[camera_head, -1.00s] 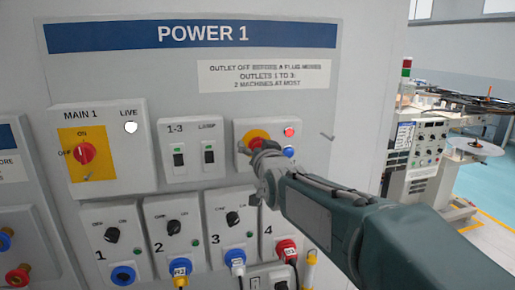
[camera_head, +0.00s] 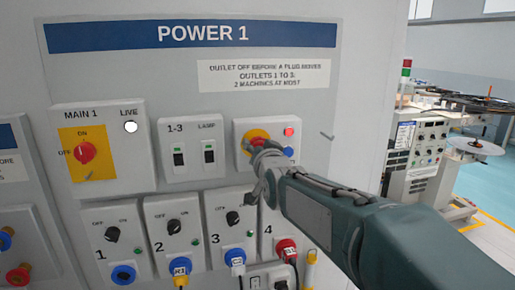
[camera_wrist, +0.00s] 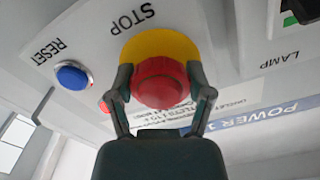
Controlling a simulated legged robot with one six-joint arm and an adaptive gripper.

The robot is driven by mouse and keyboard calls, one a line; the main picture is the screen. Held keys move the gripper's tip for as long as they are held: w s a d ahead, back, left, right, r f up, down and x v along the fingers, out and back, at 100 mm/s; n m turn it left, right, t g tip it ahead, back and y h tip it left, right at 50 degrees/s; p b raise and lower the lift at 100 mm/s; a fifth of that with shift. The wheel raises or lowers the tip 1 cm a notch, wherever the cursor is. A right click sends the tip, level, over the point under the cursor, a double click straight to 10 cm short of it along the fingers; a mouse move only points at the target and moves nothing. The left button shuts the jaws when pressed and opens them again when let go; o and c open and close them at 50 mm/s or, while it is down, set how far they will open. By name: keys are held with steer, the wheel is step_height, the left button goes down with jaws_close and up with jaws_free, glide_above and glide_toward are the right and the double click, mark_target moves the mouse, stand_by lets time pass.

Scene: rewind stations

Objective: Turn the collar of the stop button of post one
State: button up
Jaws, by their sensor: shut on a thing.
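The stop button (camera_wrist: 160,84) is a red mushroom collar on a yellow disc (camera_wrist: 160,46), on a pale box under the POWER 1 heading. In the wrist view my gripper (camera_wrist: 160,88) has a finger on each side of the red collar, shut on it. In the head view my gripper (camera_head: 258,150) reaches the box from the lower right and covers part of the red collar. The yellow disc (camera_head: 256,134) shows above it.
Beside the stop button are a blue RESET button (camera_wrist: 72,76) and a red lamp (camera_head: 289,132). The 1-3 and LAMP switches (camera_head: 194,155) are to the left. Outlets with knobs and plugs (camera_head: 180,267) lie below. MAIN 1 (camera_head: 84,152) is at far left.

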steer(key=m, duration=0.5)
steer(key=shift+m, duration=0.4)
stand_by(0.3)
steer(key=o, duration=1.1)
steer(key=shift+o, duration=0.2)
steer(key=v, duration=1.1)
steer(key=shift+s, duration=0.4)
